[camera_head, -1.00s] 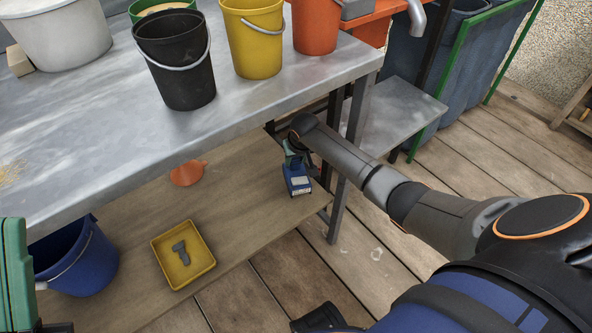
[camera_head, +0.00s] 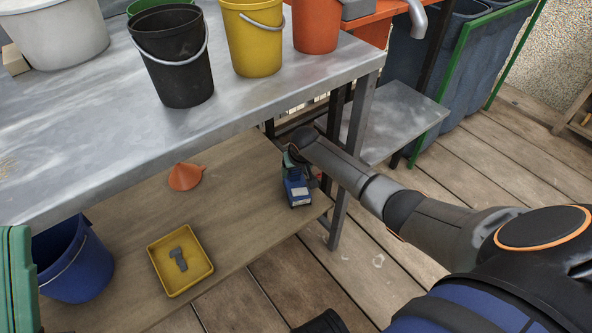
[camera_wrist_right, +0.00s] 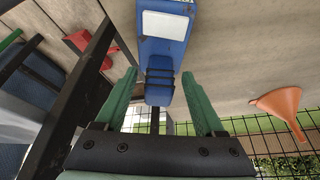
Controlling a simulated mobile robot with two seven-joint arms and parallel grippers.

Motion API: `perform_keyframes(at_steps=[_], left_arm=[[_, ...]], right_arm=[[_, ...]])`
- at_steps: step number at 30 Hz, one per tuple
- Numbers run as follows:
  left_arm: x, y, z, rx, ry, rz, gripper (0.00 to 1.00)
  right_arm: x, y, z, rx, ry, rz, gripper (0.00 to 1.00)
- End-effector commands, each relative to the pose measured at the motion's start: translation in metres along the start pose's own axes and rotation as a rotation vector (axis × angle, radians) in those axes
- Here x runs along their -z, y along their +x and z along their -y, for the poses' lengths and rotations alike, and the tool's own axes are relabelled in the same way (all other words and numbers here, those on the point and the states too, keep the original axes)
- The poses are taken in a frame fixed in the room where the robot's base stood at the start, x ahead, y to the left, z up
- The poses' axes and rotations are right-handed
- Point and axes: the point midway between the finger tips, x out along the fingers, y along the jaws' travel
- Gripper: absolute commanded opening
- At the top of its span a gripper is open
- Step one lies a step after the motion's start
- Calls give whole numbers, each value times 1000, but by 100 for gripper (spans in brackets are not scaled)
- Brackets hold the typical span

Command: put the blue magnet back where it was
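The blue magnet, a blue block with a white label (camera_head: 298,193), is at the right end of the wooden lower shelf (camera_head: 235,170) under the metal table. In the right wrist view the blue block (camera_wrist_right: 163,55) has a narrower end between the green fingers of my right gripper (camera_wrist_right: 159,76). The fingers are apart, with a gap on both sides of the block. In the head view the right gripper (camera_head: 291,162) is mostly hidden behind its own wrist. I cannot make out my left gripper in the head view.
A yellow tray (camera_head: 153,255) with a grey part (camera_head: 178,259), an orange funnel (camera_head: 185,177) and a blue bucket (camera_head: 75,265) are on the shelf's left. Above is the metal tabletop (camera_head: 90,120) with buckets. A dark table leg (camera_head: 352,150) stands close to my right arm.

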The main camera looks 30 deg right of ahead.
Motion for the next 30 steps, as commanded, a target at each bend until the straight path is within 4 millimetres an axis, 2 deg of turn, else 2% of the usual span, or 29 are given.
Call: perform_keyframes(at_steps=[7, 11, 24, 30], left_arm=[[0, 0, 0, -3, 1, 0, 0], [5, 4, 2, -5, -1, 0, 0], [47, 40, 24, 1, 1, -28, 0], [56, 47, 31, 11, 28, -39, 0]], right_arm=[[0, -1, 0, -1, 0, 0, 72], [2, -11, -1, -1, 0, 0, 72], [4, -96, 0, 1, -1, -1, 72], [2, -119, -1, -1, 0, 0, 72]])
